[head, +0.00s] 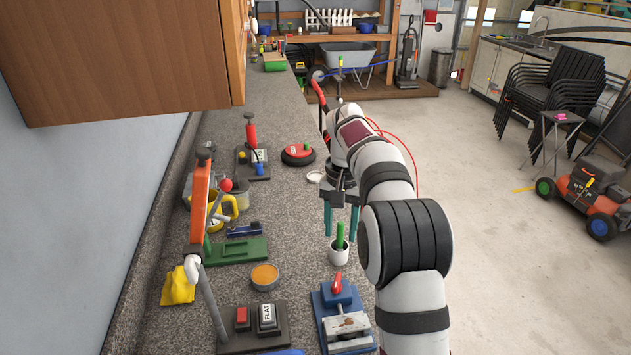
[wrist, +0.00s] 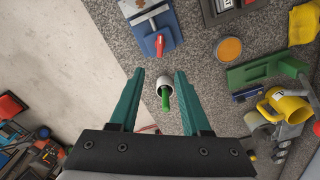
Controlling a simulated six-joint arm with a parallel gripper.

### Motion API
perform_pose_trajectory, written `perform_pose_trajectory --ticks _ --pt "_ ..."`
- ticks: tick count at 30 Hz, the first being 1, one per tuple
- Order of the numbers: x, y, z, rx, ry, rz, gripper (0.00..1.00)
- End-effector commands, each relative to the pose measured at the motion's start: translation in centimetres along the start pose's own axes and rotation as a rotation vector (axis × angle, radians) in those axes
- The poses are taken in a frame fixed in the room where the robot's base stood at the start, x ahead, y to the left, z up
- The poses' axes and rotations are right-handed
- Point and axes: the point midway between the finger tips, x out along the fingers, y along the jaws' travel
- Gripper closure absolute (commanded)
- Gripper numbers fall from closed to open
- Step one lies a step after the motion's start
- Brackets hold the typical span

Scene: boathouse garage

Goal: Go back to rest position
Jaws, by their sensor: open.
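My gripper (head: 340,236) is open and empty, its two teal fingers pointing down over the counter. In the wrist view, the fingers (wrist: 160,74) stand wide apart. In the wrist view, the cup (wrist: 165,81) and green stick (wrist: 166,102) appear between the fingers, touching neither. My arm reaches along the counter's right edge and hides part of it.
An orange-filled round dish (head: 265,276), a green block (head: 237,250) and a FLAT switch box (head: 268,318) lie left. A red round device (head: 298,154) sits farther back. A wooden cabinet (head: 120,60) overhangs left.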

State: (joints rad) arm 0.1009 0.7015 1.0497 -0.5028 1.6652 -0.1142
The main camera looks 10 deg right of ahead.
Motion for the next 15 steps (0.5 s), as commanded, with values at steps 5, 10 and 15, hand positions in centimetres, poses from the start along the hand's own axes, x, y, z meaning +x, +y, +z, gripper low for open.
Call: perform_pose_trajectory --ticks 5,10,15 --pt "-3.3 0.8 5.5 -0.010 -0.011 -0.025 0.53" --pt "-5.4 4.4 20.5 -0.019 -0.047 -0.080 0.53" --pt "-1.9 8.2 32.2 -0.013 -0.077 -0.119 0.53"
